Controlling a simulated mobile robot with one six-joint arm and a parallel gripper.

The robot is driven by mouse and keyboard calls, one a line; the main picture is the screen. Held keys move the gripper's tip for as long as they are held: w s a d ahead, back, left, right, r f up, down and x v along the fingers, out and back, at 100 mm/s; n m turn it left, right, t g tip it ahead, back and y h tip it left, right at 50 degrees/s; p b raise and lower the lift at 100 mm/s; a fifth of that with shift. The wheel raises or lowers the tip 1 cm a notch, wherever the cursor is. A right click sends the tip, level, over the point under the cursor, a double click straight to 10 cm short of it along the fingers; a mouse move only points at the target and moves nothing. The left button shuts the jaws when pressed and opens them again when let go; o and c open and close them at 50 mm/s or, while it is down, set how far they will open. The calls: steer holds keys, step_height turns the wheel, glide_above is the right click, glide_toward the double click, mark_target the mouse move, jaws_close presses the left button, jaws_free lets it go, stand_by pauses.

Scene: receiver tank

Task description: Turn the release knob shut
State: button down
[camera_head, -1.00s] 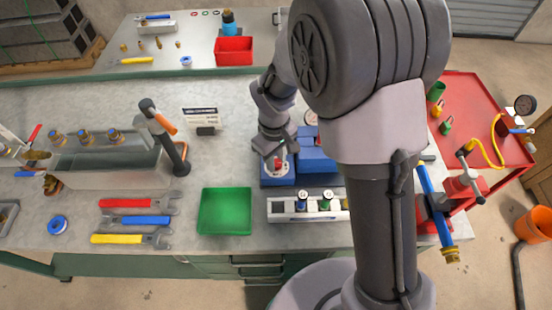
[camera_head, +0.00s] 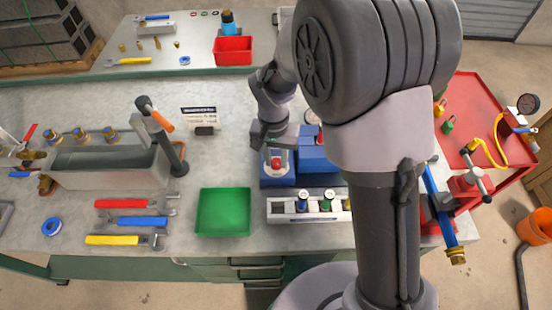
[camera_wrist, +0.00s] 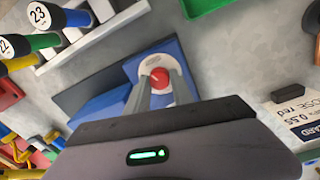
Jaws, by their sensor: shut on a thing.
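The release knob is a small red knob (camera_head: 277,162) in a pale round seat on a blue block (camera_head: 278,181). It also shows in the wrist view as a red cap (camera_wrist: 159,77) inside a white ring on the blue top. My gripper (camera_head: 276,155) comes down over it from behind. In the wrist view my two grey fingers (camera_wrist: 158,84) stand one on each side of the red knob, shut on it. The knob's lower part is hidden between the fingers.
Right of the knob is a larger blue block (camera_head: 317,152), partly behind my arm. In front stands a pale rack (camera_head: 283,207) with coloured numbered plugs. A green tray (camera_head: 224,230) is front left. A printed card (camera_head: 199,114) stands behind left; bench surface between is clear.

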mark_target(275, 160)
steer(key=shift+m+b, duration=0.45)
steer(key=shift+m, duration=1.65)
steer(key=c, duration=1.1)
jaws_free()
step_height(275, 160, up, 18)
steer(key=p, duration=0.6)
steer(key=shift+w+a+f, duration=0.2)
steer(key=shift+f, duration=0.05)
